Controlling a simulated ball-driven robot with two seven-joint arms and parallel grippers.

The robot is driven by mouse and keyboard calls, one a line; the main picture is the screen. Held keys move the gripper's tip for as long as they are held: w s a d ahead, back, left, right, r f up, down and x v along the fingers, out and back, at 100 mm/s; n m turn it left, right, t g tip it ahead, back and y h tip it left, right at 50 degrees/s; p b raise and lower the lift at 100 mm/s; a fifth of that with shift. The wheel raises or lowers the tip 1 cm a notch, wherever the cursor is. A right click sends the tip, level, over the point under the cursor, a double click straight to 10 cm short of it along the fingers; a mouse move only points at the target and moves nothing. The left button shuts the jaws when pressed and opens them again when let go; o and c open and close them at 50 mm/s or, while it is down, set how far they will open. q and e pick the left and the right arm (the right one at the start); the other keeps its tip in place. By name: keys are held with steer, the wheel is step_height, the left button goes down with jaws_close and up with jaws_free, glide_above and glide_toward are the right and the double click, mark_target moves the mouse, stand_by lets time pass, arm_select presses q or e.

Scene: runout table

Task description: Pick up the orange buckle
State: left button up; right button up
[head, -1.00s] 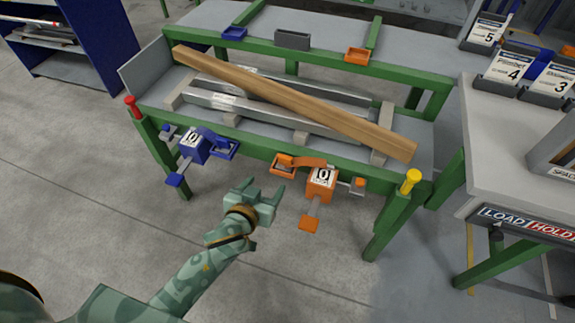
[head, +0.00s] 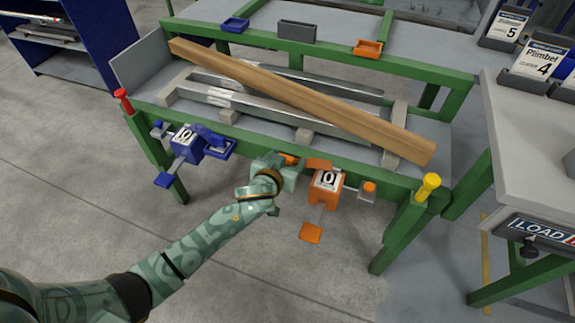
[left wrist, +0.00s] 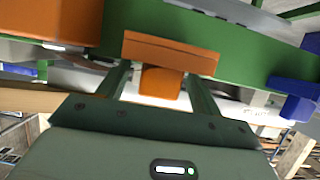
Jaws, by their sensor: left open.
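The orange buckle (head: 290,160) hangs at the green front rail, left of an orange box marked 0 (head: 327,180), and is mostly hidden behind my left gripper in the head view. In the left wrist view an orange part (left wrist: 172,53), which looks like the buckle, shows as a flat bar with a block below it. My left gripper (head: 279,165) is open. In the left wrist view its fingers stand on either side of the orange block; I cannot tell whether they touch it. My right gripper is not in view.
The green rail (head: 240,140) runs close by my left gripper. A blue box marked 0 (head: 187,142) hangs to the left. A wooden beam (head: 310,100) lies across metal bars on the table. Red (head: 122,100) and yellow (head: 430,184) posts stand at the table's corners.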

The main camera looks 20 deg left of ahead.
arm_select(q)
steer(key=shift+r, duration=0.1)
steer(key=c, duration=1.2)
steer(key=shift+o, duration=0.2)
